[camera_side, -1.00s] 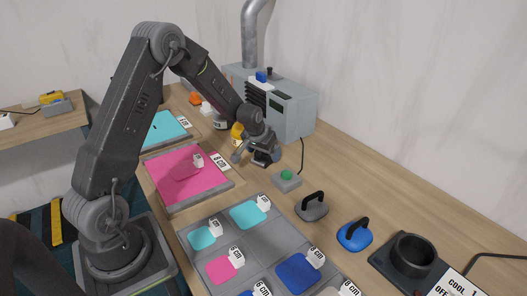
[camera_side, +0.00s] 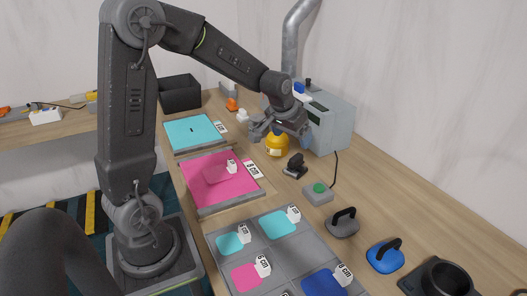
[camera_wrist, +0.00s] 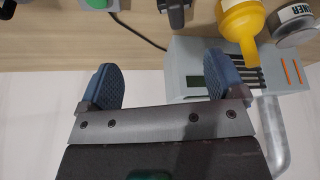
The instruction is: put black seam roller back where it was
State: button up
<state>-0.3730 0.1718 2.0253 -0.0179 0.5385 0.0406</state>
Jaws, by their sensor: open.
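The black seam roller (camera_side: 295,165) stands on the wooden table between the pink tray and the grey box with the green button. Part of it also shows at the top edge of the wrist view (camera_wrist: 175,12). My gripper (camera_side: 281,137) is raised above and behind the roller, apart from it. In the wrist view the two blue-padded fingers (camera_wrist: 166,80) are wide apart with nothing between them.
A yellow bottle (camera_side: 277,147) stands just below my gripper, with a grey machine (camera_side: 333,118) and its duct behind. The pink tray (camera_side: 210,205) lies left.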

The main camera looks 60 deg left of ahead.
jog(key=s+d+r+m, duration=0.2)
jog(key=s+d+r, duration=0.2)
jog(key=s+d, duration=0.4)
jog(key=s+d+r+m+t+h, duration=0.1)
jog(key=s+d+r, duration=0.3)
jog(key=s, duration=0.9)
jog(key=d+m, duration=0.1)
jog(key=d, duration=0.2)
jog(key=shift+s+d+r+h, duration=0.2)
jog(key=shift+d+h, duration=0.1)
jog(key=shift+d, duration=0.1)
